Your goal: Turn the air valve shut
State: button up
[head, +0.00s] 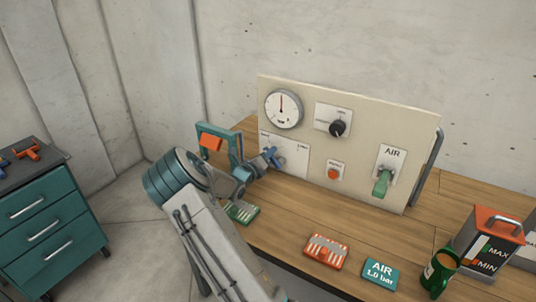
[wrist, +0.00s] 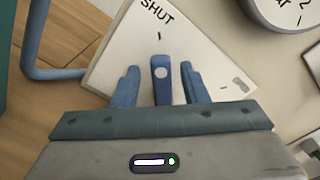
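In the wrist view, a blue valve handle (wrist: 161,82) with a pale round spot stands in front of a white plate (wrist: 118,66). The plate reads SHUT near the top, with a short tick below the word. The handle appears roughly in line below that tick; I cannot tell its exact turn. My gripper (wrist: 160,86) has one blue finger on each side of the handle, with a visible gap on both sides. In the head view, my gripper (head: 268,160) is at the panel's lower left, at the white plate (head: 291,150). It hides most of the handle there.
The cream panel (head: 355,130) carries a gauge (head: 283,108), a black knob (head: 338,128), a red button (head: 334,173) and a green lever (head: 382,183) under an AIR label. A teal bracket (head: 233,145) stands at its left. An "AIR 1.0 bar" card (head: 381,273) lies on the wooden bench.

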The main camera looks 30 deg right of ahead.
jog(key=b+v, duration=0.1)
jog(key=v, duration=1.2)
jog(key=shift+b, duration=0.3)
jog(key=shift+d, duration=0.1)
